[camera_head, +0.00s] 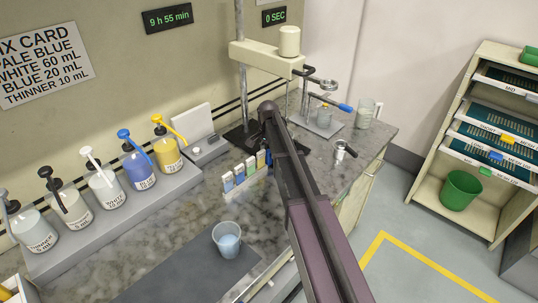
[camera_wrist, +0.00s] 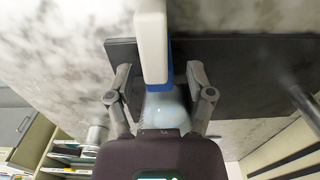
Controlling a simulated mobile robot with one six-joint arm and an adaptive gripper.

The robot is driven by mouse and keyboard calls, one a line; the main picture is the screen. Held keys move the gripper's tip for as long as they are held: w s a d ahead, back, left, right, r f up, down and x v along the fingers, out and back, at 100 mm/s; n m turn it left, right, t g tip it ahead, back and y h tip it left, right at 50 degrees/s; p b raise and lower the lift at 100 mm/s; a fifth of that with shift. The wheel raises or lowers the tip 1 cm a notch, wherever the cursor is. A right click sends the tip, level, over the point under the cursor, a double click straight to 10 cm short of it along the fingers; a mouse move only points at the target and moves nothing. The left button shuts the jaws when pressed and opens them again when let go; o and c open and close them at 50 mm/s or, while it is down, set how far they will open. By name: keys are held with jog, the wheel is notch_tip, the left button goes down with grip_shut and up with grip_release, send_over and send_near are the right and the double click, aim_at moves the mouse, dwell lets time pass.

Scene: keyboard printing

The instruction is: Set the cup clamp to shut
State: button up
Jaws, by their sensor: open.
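In the head view, a mixer stand has a cream head (camera_head: 265,60) on a grey post. Metal fittings (camera_head: 328,84) and a blue-ended handle (camera_head: 345,107) show to its right. I cannot tell which part is the cup clamp, or whether it is open. A cup with pale blue liquid (camera_head: 228,240) stands on the dark mat (camera_head: 165,285) at the front. My arm hides part of the stand's base, and my gripper is hidden there. In the wrist view, my gripper (camera_wrist: 158,80) is open. A white, blue-edged piece and a pale blue rounded thing (camera_wrist: 162,108) lie between its fingers.
Pump bottles (camera_head: 138,168) line the bench on the left. Small coloured blocks (camera_head: 243,170) stand near my arm. A clear beaker (camera_head: 365,112) and a metal tool (camera_head: 343,152) are at the right. A tray rack (camera_head: 490,140) with a green bin (camera_head: 461,190) stands beyond clear floor.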

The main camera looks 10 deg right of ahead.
dwell(0.3)
grip_shut()
jog(key=shift+w+d, duration=0.65)
jog(key=shift+d, duration=0.2)
jog(key=shift+w+d, duration=0.6)
jog(key=shift+d, duration=0.25)
grip_release()
jog(key=shift+a+f, duration=0.1)
jog(key=shift+s, duration=0.1)
